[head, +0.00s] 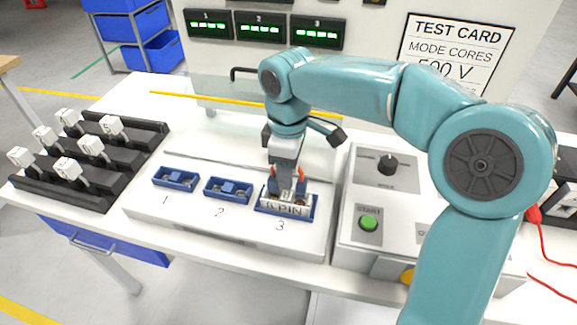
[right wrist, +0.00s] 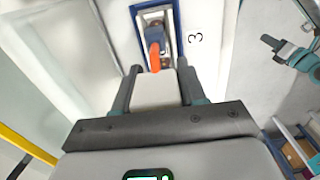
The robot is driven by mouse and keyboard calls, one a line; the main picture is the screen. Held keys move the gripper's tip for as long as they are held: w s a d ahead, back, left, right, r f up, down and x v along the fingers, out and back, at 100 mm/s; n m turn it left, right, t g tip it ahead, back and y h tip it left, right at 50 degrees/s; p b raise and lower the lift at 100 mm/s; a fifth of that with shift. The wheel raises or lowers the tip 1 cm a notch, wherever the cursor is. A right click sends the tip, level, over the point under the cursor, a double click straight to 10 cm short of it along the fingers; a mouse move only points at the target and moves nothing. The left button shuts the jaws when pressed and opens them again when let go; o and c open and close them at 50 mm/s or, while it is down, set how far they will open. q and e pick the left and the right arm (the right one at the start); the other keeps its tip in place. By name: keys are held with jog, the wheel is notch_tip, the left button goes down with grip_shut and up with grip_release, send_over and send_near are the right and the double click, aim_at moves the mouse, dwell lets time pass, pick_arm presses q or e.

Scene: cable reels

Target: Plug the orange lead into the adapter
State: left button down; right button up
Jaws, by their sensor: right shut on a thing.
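A white adapter (head: 288,208) with lettering that seems to end in "PIN" is at the blue socket (head: 259,209) numbered 3. My right gripper (head: 287,187) points down over it. In the right wrist view its fingers are shut on a white block (right wrist: 155,92), in line with that blue socket (right wrist: 178,25). I cannot tell whether the block is seated. Orange parts (head: 301,173) flank the gripper; one orange part (right wrist: 154,57) lies beyond the block. I cannot make out a separate orange lead for sure. My left gripper is not in view.
Empty blue sockets 1 (head: 160,182) and 2 (head: 212,194) lie to the left. A black rack (head: 118,170) holds several white adapters. A grey box with a green start button (head: 369,223) stands right. Red leads (head: 540,240) hang at the far right. A yellow rod (head: 200,99) runs behind.

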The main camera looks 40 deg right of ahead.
jog(key=shift+f, duration=0.15)
jog(key=shift+f+b, duration=1.2)
jog(key=shift+f, duration=0.35)
jog(key=o, duration=1.2)
notch_tip(320, 180, up, 16)
jog(key=p, duration=0.3)
jog(key=shift+r+p, duration=0.15)
jog(key=shift+p, duration=0.2)
notch_tip(320, 180, up, 11)
jog(key=p, duration=1.1)
jog(key=shift+p, duration=0.35)
jog(key=shift+w, duration=0.1)
